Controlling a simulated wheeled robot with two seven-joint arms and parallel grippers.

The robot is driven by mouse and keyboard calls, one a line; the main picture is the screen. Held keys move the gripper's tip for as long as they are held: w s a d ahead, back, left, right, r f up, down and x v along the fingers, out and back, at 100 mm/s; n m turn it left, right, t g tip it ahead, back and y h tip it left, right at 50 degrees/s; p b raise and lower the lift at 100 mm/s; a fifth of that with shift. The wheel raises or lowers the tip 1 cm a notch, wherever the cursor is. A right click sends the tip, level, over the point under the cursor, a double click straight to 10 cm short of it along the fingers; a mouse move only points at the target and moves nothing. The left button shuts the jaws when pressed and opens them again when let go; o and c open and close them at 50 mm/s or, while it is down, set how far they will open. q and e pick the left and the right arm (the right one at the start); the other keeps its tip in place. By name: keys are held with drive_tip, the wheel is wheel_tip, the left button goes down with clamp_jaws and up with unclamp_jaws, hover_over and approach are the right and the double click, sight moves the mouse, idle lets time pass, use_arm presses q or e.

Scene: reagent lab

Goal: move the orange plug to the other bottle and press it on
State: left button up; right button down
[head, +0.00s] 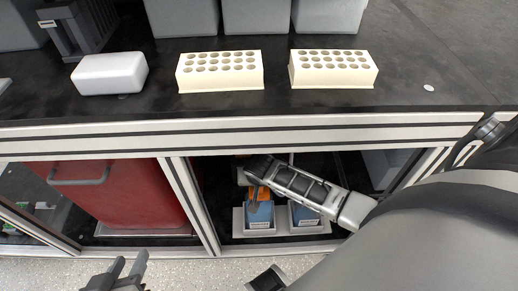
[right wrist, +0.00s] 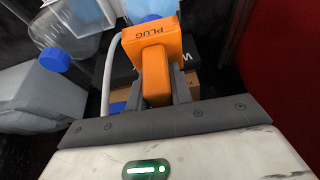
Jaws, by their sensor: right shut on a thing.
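The orange plug (right wrist: 160,48), marked PLUG, is between the fingers of my right gripper (right wrist: 158,85), which is shut on it. In the head view the plug (head: 259,192) shows in the cabinet, just above the left one of two blue containers (head: 259,214). The other blue container (head: 305,218) stands to its right, partly behind my right arm. In the right wrist view a translucent bottle with a blue cap (right wrist: 55,59) is at the left. I cannot tell whether the plug touches a bottle. My left gripper (head: 128,268) is open and empty at the bottom of the head view.
A red bin (head: 115,195) fills the cabinet bay at the left. A post (head: 190,205) and the bench edge (head: 240,132) frame the opening around my right arm. Two cream racks (head: 220,71) and a white box (head: 110,74) stand on the bench. A pale tube (right wrist: 110,65) hangs beside the plug.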

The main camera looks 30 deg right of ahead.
drive_tip(key=shift+f, duration=0.2)
idle(0.5)
drive_tip(key=shift+f, duration=0.3)
drive_tip(key=shift+f, duration=0.35)
drive_tip(key=shift+f, duration=0.25)
idle(0.4)
drive_tip(key=shift+f+b, duration=0.3)
drive_tip(key=shift+f, duration=0.05)
drive_tip(key=shift+s+f, duration=0.15)
drive_tip(key=shift+s, duration=0.05)
drive_tip(key=c, duration=1.2)
unclamp_jaws()
drive_tip(key=shift+f, duration=0.1)
